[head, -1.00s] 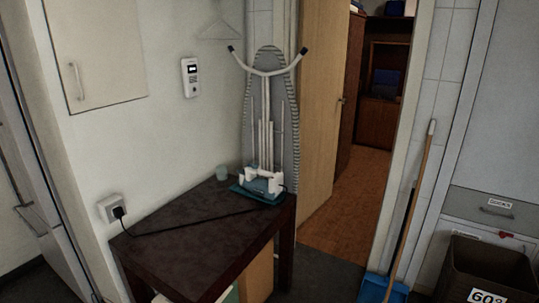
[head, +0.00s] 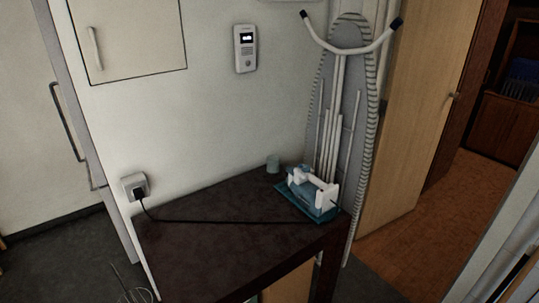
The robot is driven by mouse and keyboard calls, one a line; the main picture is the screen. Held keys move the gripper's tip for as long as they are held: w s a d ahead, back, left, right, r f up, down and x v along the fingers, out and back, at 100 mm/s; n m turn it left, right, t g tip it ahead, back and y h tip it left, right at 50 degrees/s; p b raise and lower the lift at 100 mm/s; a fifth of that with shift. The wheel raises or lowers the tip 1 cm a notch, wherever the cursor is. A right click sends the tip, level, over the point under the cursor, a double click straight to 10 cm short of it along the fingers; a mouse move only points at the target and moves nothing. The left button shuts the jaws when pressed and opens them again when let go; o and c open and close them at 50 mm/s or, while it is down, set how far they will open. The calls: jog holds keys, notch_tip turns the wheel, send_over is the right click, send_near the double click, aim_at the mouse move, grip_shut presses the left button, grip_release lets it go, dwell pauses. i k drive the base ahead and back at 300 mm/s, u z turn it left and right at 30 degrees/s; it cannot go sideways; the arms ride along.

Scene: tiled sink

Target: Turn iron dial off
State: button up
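A white and teal iron (head: 312,188) sits on a teal mat or stand (head: 331,214) at the back right corner of a dark table (head: 215,228). Its dial is too small to make out. A dark cord (head: 220,221) runs from the iron across the table to a plug in a wall socket (head: 135,187). My gripper is not in view.
A folded ironing board (head: 345,120) leans upright behind the iron. A wall panel (head: 245,49) hangs above the table. An open wooden door (head: 420,110) stands at the right. The table's middle is clear apart from the cord.

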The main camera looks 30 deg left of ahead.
aim_at(305, 168)
jog(key=u, duration=0.9)
jog(key=i, duration=0.85)
jog(key=u, duration=1)
jog(key=i, duration=0.25)
jog(key=u, duration=0.25)
